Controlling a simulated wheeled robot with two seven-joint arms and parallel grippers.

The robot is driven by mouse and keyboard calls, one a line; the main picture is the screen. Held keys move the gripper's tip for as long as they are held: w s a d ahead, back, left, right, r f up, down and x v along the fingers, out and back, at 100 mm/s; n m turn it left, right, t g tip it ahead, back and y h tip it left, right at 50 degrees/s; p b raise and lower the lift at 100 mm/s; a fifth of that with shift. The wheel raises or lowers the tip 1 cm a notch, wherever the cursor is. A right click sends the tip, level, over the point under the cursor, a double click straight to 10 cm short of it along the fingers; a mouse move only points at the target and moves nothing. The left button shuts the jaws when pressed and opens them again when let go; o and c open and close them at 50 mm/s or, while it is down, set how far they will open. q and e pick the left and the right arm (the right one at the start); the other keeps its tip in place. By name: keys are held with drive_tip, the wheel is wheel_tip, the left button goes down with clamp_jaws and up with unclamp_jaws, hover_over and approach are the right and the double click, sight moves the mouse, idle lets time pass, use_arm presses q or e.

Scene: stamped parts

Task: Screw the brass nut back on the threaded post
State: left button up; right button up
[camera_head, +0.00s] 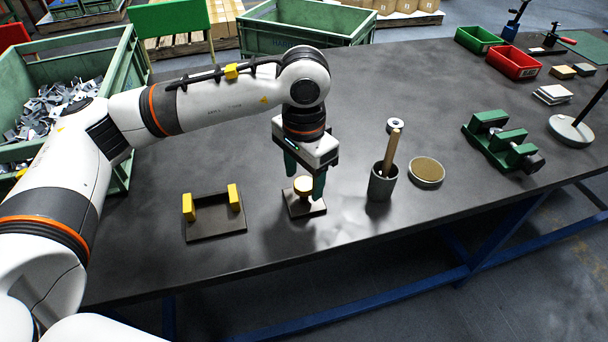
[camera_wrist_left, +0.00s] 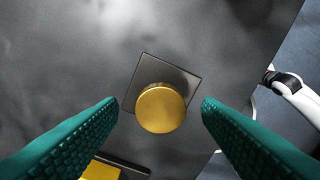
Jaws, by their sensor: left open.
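The round brass nut (camera_head: 303,185) sits above a small square base plate (camera_head: 296,207) on the dark table. In the left wrist view the brass nut (camera_wrist_left: 160,108) shows as a gold disc from above, over the square plate (camera_wrist_left: 176,72). It hides the threaded post, so I cannot tell how far it is on. My left gripper (camera_head: 305,188) points down around the nut. Its green fingers (camera_wrist_left: 160,112) are wide apart, one on each side, with gaps to the nut. My right gripper is not in view.
A fixture with two yellow posts (camera_head: 212,223) stands left of the plate. To the right are a grey cup (camera_head: 381,185) with a wooden handle, a round dish (camera_head: 427,172) and a green vise (camera_head: 502,144). The table's front edge is close. Green bins stand behind.

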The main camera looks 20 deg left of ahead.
use_arm(q)
wheel_tip(320, 180, up, 12)
drive_tip(key=shift+f+p, duration=0.25)
drive_tip(key=shift+p, duration=0.15)
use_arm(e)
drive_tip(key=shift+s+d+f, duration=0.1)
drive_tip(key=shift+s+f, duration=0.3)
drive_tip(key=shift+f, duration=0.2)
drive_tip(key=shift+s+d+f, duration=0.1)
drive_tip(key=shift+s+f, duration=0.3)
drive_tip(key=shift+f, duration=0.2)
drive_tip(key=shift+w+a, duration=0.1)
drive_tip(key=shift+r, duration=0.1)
